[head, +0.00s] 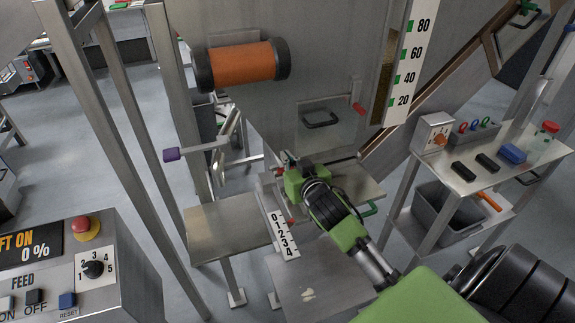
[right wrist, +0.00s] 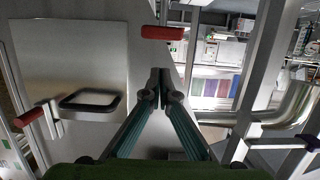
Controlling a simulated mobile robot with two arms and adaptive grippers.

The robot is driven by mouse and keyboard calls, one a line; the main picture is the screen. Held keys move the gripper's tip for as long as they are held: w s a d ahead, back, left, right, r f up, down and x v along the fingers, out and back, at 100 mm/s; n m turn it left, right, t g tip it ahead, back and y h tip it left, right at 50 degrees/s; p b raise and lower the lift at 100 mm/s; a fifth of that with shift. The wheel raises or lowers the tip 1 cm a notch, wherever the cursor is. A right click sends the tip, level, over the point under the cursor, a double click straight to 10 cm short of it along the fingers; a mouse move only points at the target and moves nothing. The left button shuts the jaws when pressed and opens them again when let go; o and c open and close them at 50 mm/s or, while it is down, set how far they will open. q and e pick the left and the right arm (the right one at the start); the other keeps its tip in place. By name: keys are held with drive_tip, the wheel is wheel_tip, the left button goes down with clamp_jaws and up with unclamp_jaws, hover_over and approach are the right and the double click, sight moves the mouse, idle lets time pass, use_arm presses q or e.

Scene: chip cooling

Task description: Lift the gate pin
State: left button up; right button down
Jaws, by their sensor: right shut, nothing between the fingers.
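My right gripper (head: 287,160) is shut and empty, low in front of the grey hopper. In the right wrist view its fingertips (right wrist: 160,88) meet in the middle. A short red grip (right wrist: 162,33) lies level just beyond them, with a visible gap. A small red piece (head: 279,173) shows beside the gripper in the head view; I cannot tell whether either is the gate pin. A red-handled latch (head: 358,109) is by the black hatch handle (head: 320,119); it also shows in the wrist view (right wrist: 30,117). My left gripper is out of view.
A purple-ended lever (head: 173,155) juts out left of the hopper. The orange roller (head: 240,62) is above. A 0-4 scale (head: 281,235) stands beside a flat metal shelf (head: 228,230). A side table (head: 465,180) with tools is right; the control panel (head: 100,240) is front left.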

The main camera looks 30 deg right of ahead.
wheel_tip(320, 180, down, 3)
drive_tip(key=shift+s+a+f, duration=0.1)
drive_tip(key=shift+s+f, duration=0.05)
drive_tip(key=shift+f, duration=0.1)
